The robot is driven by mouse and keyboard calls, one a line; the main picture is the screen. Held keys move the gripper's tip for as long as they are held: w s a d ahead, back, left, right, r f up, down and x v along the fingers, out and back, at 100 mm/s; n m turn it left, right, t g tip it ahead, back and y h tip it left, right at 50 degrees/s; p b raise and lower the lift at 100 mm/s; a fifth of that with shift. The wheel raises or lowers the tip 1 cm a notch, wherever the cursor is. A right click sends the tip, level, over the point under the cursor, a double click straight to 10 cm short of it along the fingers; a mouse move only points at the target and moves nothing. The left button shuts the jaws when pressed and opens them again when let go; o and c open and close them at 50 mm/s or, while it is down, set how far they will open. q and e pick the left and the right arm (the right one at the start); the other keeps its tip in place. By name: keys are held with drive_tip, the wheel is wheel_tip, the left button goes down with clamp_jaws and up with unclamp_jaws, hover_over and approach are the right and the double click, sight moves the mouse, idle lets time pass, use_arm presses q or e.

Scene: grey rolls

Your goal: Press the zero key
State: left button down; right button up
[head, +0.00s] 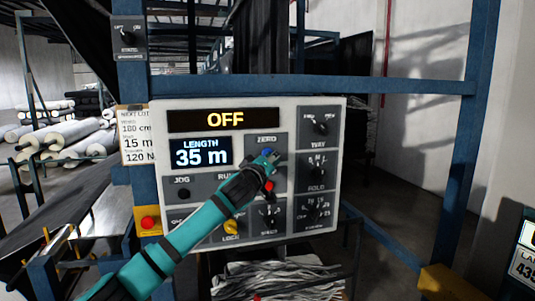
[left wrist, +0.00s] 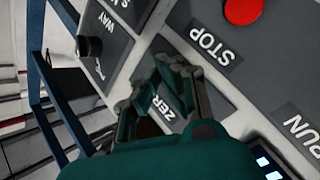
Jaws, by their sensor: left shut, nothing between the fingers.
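The control panel (head: 158,205) faces me, with a yellow OFF display and a LENGTH display (head: 200,152) reading 35 m. The ZERO label (head: 267,139) is at its upper middle, with a bit of blue, likely the zero key (head: 267,151), just below it. My left gripper (head: 274,157) is shut and empty, its tips at the zero key's place. In the left wrist view the gripper (left wrist: 174,66) covers part of the ZERO label (left wrist: 163,107) and hides the key. I cannot tell whether the tips touch it. My right gripper is not in view.
The red STOP button (left wrist: 243,11) lies close to the gripper, below the zero key. Dark knobs (head: 320,126) line the panel's right side, and a yellow LOCK knob (head: 231,227) is at the lower middle. A blue frame (head: 400,86) surrounds the panel. Grey rolls (head: 60,133) lie at the left.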

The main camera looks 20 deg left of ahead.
use_arm(q)
drive_tip(key=shift+w+a, duration=0.3)
drive_tip(key=shift+w, duration=0.1)
idle(1.0)
drive_tip(key=shift+s+d, duration=0.5)
drive_tip(key=shift+s, duration=0.2)
drive_tip(key=shift+s+d+b, duration=0.65)
drive_tip(key=shift+s+d, duration=0.05)
drive_tip(key=shift+s, duration=0.35)
drive_tip(key=shift+s+d+b, duration=0.6)
drive_tip(key=shift+s+d, duration=0.1)
drive_tip(key=shift+s, duration=0.3)
